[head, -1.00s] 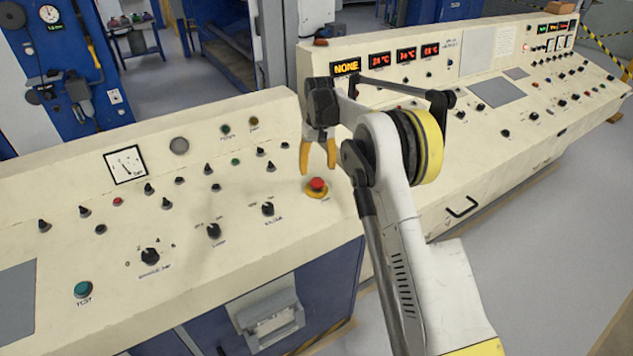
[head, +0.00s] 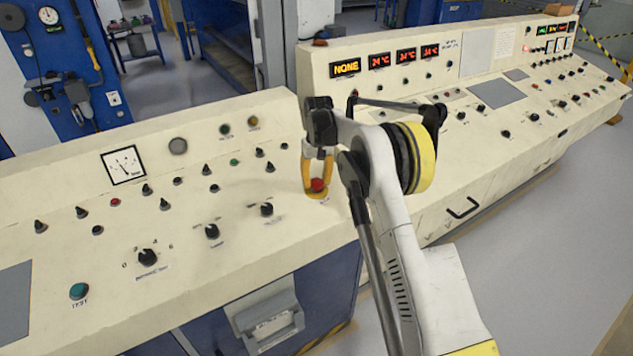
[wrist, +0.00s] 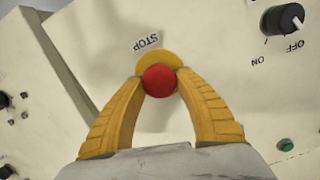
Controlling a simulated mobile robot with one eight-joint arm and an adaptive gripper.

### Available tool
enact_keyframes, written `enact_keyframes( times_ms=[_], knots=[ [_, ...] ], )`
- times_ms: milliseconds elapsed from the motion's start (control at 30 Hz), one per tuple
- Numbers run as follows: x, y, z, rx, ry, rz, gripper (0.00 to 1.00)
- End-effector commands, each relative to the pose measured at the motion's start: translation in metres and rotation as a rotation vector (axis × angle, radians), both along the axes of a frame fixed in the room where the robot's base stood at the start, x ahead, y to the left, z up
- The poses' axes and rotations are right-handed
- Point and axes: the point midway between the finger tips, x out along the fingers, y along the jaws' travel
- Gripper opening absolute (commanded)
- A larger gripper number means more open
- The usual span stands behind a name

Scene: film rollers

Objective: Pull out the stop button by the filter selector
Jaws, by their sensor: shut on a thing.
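The red stop button (head: 317,185) sits on a yellow base at the right end of the near cream console. In the wrist view the red button (wrist: 159,81) shows between my fingertips, with the yellow base (wrist: 157,60) and a STOP label (wrist: 146,42) behind it. My gripper (head: 317,184) has its yellow fingers down around the button, one on each side. In the wrist view my gripper (wrist: 159,83) is shut on the button. A black selector knob (head: 267,209) stands to the left of the button; its caption is too small to read.
A black ON/OFF knob (wrist: 284,19) and a green button (wrist: 286,145) lie right of my fingers in the wrist view. More knobs, such as one at the front (head: 148,257), cover the near console. A second console (head: 480,130) stands beyond my arm.

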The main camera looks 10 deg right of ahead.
Motion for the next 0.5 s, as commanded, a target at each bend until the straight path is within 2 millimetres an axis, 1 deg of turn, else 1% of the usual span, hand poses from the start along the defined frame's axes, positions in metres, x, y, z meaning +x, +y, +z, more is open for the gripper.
enact_keyframes(
  times_ms=[100,233,467,500],
  knots=[
    [0.0,0.0,0.001,0.0,0.001,0.0,0.0],
    [-0.002,0.0,0.015,0.0,0.001,0.0,0.0],
    [-0.001,-0.001,0.014,0.0,0.0,0.0,0.0],
    [-0.001,-0.001,0.014,0.0,0.0,0.0,0.49]
  ],
)
